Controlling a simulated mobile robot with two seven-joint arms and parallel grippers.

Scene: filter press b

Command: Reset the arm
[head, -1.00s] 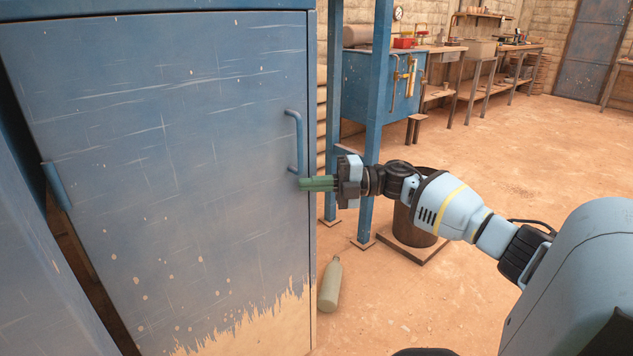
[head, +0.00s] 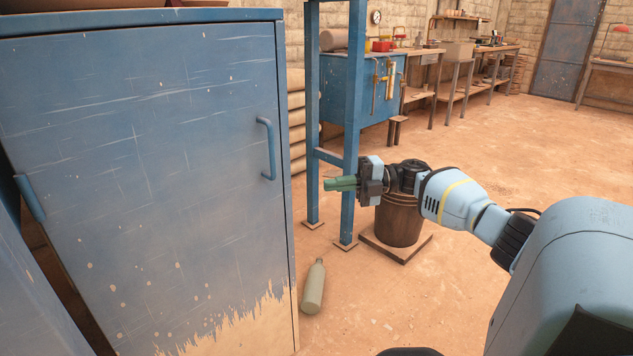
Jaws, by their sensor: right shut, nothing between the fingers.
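My right arm reaches in from the right of the head view. My right gripper (head: 341,184), with green fingers, is shut and empty. It hangs in the air to the right of a worn blue cabinet (head: 150,170), apart from its door handle (head: 267,148). The cabinet door facing me looks closed. My left gripper does not show.
A blue steel frame (head: 350,120) and a brown bucket (head: 399,222) on a low board are behind my gripper. Workbenches (head: 455,62) line the back wall. The floor on the right is open.

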